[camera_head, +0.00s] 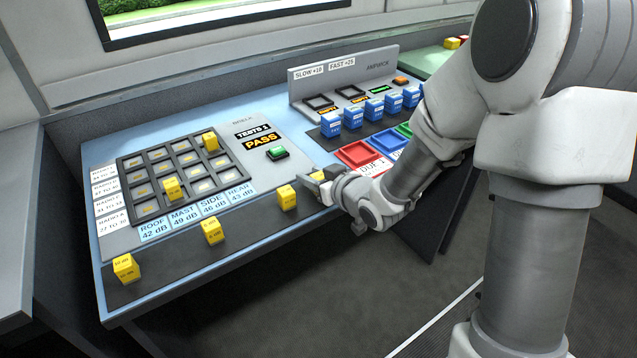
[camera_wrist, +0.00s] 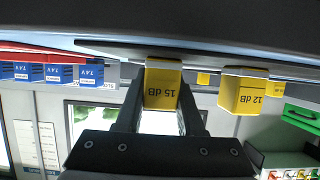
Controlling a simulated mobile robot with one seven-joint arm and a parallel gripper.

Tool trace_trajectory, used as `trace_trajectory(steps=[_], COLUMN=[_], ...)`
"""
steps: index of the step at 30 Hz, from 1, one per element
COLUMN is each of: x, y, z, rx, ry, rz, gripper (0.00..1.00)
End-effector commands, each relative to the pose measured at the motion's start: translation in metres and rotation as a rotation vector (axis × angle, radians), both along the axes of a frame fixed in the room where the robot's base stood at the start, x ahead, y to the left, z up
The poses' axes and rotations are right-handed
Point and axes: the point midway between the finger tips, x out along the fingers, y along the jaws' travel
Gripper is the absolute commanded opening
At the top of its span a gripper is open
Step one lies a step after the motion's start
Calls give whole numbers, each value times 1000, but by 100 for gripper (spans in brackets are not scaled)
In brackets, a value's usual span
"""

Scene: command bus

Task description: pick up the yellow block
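Several yellow blocks stand in a row on the dark strip along the console's front edge: one at the left end (camera_head: 126,268), one in the middle (camera_head: 212,230), one farther right (camera_head: 286,197). My gripper (camera_head: 322,183) is at the row's right end, with a yellow block (camera_head: 317,175) at its fingers, partly hidden. The upside-down wrist view shows that block, marked 15 dB (camera_wrist: 163,92), between my two fingertips (camera_wrist: 162,84). No clear gap shows, so I cannot tell whether the fingers press on it. The block marked 12 dB (camera_wrist: 243,92) stands beside it, outside the fingers.
Two more yellow blocks stand in the dark grid (camera_head: 150,208), at its upper right (camera_head: 210,140) and lower middle (camera_head: 172,188). A green button (camera_head: 277,153), red trays (camera_head: 357,154) and blue blocks (camera_head: 352,116) are on the console. Open floor lies in front.

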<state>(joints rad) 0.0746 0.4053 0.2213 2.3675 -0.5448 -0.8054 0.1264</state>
Motion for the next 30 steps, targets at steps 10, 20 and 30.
trace_trajectory(steps=[10, 20, 30], x=[0, 1, -6], y=[0, 0, -29], z=[0, 12, 63], rx=[1, 1, -1], ry=[-1, -3, -1], rz=[0, -1, -7], gripper=[0, 0, 0])
